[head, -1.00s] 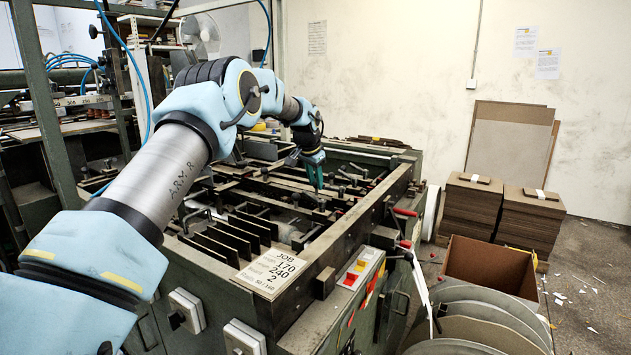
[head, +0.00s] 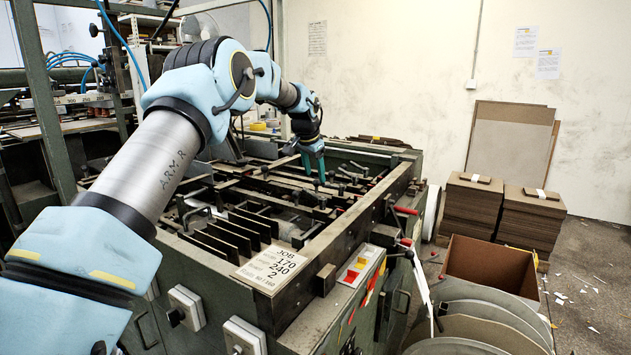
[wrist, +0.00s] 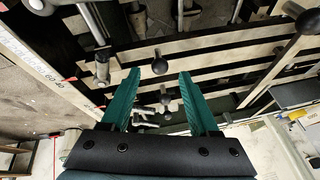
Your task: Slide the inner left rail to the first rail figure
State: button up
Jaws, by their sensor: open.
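My gripper (head: 313,178) is above the far half of the feeder bed, its fingers pointing down among the rails and knobs. In the wrist view my gripper (wrist: 160,78) has two teal fingers standing apart with nothing held. A dark ball-headed knob (wrist: 162,66) shows between the fingertips, apparently beyond them. Dark and pale rails (wrist: 215,50) run across behind it; I cannot tell surely which is the inner left rail. A white scale strip (wrist: 35,55) with figures and red marks runs along the left. The job card (head: 273,268) reads 170, 240, 2 and a smaller line, apparently 50/160.
Several upright dark plates (head: 232,238) stand at the feeder's near end. The feeder's right frame beam (head: 345,225) carries red-handled levers (head: 406,211). Another ball-headed rod (wrist: 308,22) is at the wrist view's upper right.

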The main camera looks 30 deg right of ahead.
jog(key=b+v, duration=0.1)
jog(key=v, duration=0.6)
jog(key=shift+r+b, duration=0.35)
jog(key=shift+b, duration=0.05)
jog(key=shift+s+a, duration=0.1)
jog(key=shift+a, duration=0.05)
